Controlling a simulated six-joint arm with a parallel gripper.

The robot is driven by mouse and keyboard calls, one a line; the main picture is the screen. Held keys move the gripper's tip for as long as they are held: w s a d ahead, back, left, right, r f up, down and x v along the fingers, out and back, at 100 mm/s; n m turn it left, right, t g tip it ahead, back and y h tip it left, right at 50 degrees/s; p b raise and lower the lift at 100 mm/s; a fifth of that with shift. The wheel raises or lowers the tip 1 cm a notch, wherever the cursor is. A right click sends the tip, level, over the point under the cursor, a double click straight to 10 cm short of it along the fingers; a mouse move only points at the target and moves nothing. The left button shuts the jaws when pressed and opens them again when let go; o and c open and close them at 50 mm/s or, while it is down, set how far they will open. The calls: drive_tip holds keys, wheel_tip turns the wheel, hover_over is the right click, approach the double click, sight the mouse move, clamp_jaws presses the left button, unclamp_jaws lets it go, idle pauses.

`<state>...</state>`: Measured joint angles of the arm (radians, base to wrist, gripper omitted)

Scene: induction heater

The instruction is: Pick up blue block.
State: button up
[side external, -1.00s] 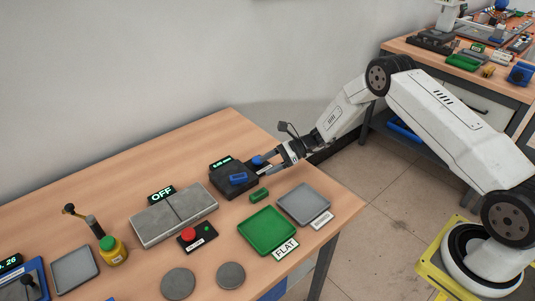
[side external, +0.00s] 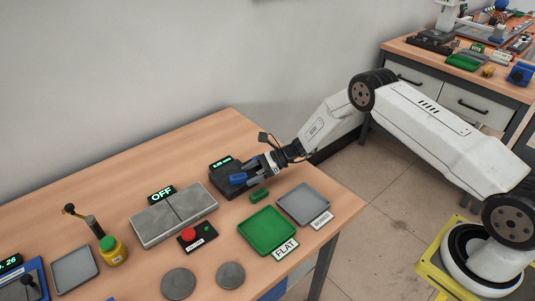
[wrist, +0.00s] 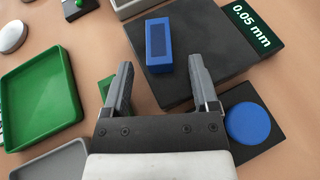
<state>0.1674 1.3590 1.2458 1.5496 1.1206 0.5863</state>
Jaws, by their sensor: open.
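The blue block (wrist: 158,47) lies on a black measuring plate (wrist: 190,85). In the side view the block (side external: 238,179) shows at the plate's front left. My gripper (wrist: 160,66) is open and empty. In the wrist view its fingertips lie to either side of the block's near end, with gaps on both sides. In the side view my gripper (side external: 249,174) is right beside the block, from the right. Whether the fingertips are above the block or level with it, I cannot tell.
A display (wrist: 249,27) reads 0.05 mm. A round blue button (wrist: 247,123) is right of my gripper. A small green block (side external: 259,195) lies in front of the plate. A green tray (side external: 267,231) and grey tray (side external: 304,204) are nearby. A grey heater slab (side external: 173,216) stands left.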

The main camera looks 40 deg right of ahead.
idle(0.4)
clamp_jaws()
drive_tip(key=shift+r, duration=0.15)
drive_tip(key=shift+r, duration=0.7)
drive_tip(key=s+d+r, duration=0.1)
drive_tip(key=s+r, duration=1)
drive_tip(key=s, duration=0.3)
drive_tip(key=shift+d+r, duration=0.15)
drive_tip(key=shift+r, duration=0.05)
